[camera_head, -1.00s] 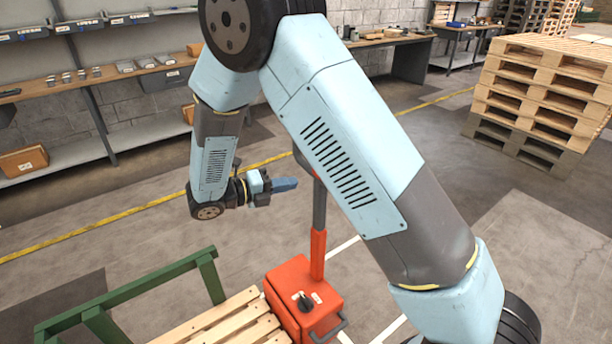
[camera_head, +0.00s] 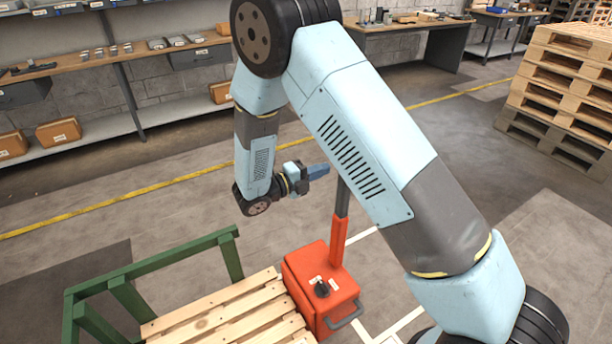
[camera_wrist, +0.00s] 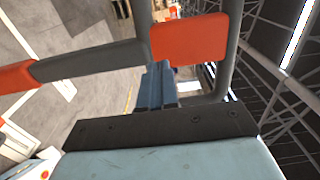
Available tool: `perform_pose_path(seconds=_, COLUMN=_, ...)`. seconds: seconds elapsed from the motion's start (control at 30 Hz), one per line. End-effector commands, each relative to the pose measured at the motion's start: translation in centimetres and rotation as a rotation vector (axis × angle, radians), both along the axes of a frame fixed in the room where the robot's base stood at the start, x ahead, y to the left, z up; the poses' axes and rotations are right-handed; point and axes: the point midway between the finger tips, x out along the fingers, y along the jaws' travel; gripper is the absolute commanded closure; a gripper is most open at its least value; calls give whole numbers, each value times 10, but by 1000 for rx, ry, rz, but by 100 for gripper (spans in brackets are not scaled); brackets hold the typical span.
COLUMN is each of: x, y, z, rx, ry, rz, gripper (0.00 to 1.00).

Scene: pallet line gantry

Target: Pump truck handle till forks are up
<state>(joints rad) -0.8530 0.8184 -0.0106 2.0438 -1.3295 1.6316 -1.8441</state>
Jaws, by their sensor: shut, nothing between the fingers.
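The pallet truck's orange body (camera_head: 318,285) stands at the lower middle of the head view, with its orange and grey handle shaft (camera_head: 338,242) rising behind my arm. The shaft's top is hidden there by my arm. In the wrist view the handle is a grey loop with an orange centre piece (camera_wrist: 190,40), and its shaft (camera_wrist: 90,62) runs left. My gripper (camera_head: 326,169) is shut and empty, beside the upper shaft. Its blue fingers (camera_wrist: 158,72) point at the loop in the wrist view; I cannot tell whether they touch. The forks are not visible.
A wooden pallet (camera_head: 215,318) with a green rail frame (camera_head: 150,264) adjoins the truck on the left. Stacked pallets (camera_head: 565,90) stand at the right. A workbench (camera_head: 110,62) lines the back wall. Floor behind the truck is clear.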

Motion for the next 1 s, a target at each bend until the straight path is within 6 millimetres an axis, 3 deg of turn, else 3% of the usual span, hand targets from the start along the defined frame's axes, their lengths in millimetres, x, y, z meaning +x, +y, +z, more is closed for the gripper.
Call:
perform_pose_path(seconds=0.1, x=11, y=-17, z=0, rx=-1, ry=-1, rz=-3, gripper=100)
perform_pose_path(seconds=0.33, x=24, y=-37, z=0, rx=0, ry=0, rz=-1, gripper=100)
perform_pose_path(seconds=1.0, x=31, y=-44, z=1, rx=14, ry=7, rz=5, gripper=100)
